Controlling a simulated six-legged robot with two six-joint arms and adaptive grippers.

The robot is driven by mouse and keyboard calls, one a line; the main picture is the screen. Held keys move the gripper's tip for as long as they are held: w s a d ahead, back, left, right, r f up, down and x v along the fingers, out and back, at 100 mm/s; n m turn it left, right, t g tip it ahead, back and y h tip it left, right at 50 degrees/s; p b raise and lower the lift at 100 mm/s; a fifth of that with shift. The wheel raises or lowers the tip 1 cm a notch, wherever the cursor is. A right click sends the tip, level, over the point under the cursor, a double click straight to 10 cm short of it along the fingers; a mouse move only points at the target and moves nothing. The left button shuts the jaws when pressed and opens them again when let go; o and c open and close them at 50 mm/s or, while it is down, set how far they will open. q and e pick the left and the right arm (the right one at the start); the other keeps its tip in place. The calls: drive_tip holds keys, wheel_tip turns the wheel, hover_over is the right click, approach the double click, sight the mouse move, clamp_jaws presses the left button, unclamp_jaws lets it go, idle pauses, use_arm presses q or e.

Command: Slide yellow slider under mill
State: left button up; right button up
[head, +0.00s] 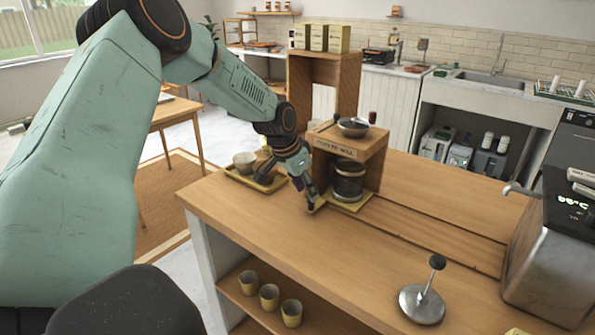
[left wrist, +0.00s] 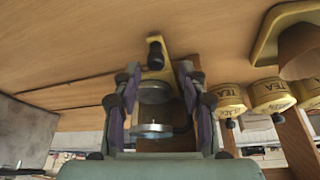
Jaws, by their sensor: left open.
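The coffee mill (head: 347,140) is a wooden housing with a label on its front and a dark pan (head: 353,127) on top. The yellow slider (head: 352,206) lies on the counter at the mill's open base, with a dark, round glass-like vessel (head: 348,180) above it. My left gripper (head: 306,192) points down, open, beside the slider's left end. In the left wrist view a yellow piece with a black knob (left wrist: 155,55) lies beyond the open fingers (left wrist: 157,85); no contact is clear. My right gripper is not in view.
A yellow tray (head: 272,187) with a pale cup (head: 244,162) stands left of the mill. Several yellow cups stand on the lower shelf (head: 230,290). The counter front is mostly clear.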

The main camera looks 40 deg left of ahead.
use_arm(q)
drive_tip(key=v, duration=0.8)
drive_tip(key=shift+w+d, duration=0.1)
idle(0.4)
